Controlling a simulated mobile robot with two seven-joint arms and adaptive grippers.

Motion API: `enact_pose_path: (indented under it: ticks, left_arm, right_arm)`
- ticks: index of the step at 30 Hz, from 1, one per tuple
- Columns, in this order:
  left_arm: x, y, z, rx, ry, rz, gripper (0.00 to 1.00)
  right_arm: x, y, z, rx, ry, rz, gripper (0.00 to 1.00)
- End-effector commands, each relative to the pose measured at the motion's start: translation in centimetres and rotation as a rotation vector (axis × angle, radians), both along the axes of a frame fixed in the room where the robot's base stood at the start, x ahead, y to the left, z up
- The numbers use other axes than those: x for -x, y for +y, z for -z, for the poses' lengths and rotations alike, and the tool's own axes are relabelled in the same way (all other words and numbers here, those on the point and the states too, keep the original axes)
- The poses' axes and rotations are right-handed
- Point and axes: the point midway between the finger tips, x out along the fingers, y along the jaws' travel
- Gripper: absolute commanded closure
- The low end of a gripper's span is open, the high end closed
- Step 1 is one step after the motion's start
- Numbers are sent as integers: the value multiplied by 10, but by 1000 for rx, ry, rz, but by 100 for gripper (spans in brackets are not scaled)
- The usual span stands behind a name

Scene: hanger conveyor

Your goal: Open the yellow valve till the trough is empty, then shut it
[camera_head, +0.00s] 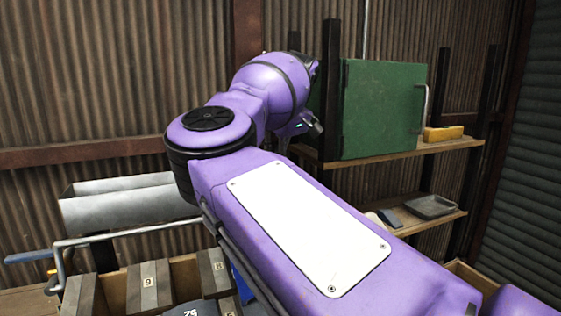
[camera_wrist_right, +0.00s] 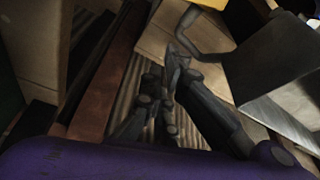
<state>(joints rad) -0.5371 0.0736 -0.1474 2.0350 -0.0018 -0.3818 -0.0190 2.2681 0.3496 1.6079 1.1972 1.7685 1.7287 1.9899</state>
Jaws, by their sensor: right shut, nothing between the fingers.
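A grey metal trough (camera_head: 125,205) lies at the left in the head view, its right end hidden behind my right arm. I cannot see into it. A grey angular metal piece (camera_wrist_right: 275,70), possibly the trough, is at the right in the right wrist view. A small yellow part (camera_wrist_right: 208,4) is cut off at the top edge there, above a dark bent piece; I cannot tell if it is the valve. My right gripper (camera_wrist_right: 174,62) is shut and empty, apart from the yellow part. Its fingers are not clear in the head view. My left gripper is not in view.
A corrugated wall closes the back.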

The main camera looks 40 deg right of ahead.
Motion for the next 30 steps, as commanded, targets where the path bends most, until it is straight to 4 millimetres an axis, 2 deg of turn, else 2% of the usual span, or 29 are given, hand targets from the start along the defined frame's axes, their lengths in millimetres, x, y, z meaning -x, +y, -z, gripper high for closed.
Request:
enact_pose_path:
  ticks: [3,9,12,18,30]
  left_arm:
    - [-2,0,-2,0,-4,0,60]
    - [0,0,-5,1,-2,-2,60]
    - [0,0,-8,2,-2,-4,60]
    - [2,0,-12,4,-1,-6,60]
    - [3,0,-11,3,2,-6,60]
  right_arm:
    - [-8,1,26,0,3,0,100]
    - [-21,2,65,-1,2,0,100]
    - [-3,0,58,0,-3,4,100]
    - [15,-2,59,0,-2,1,100]
    - [19,-3,61,1,0,-1,100]
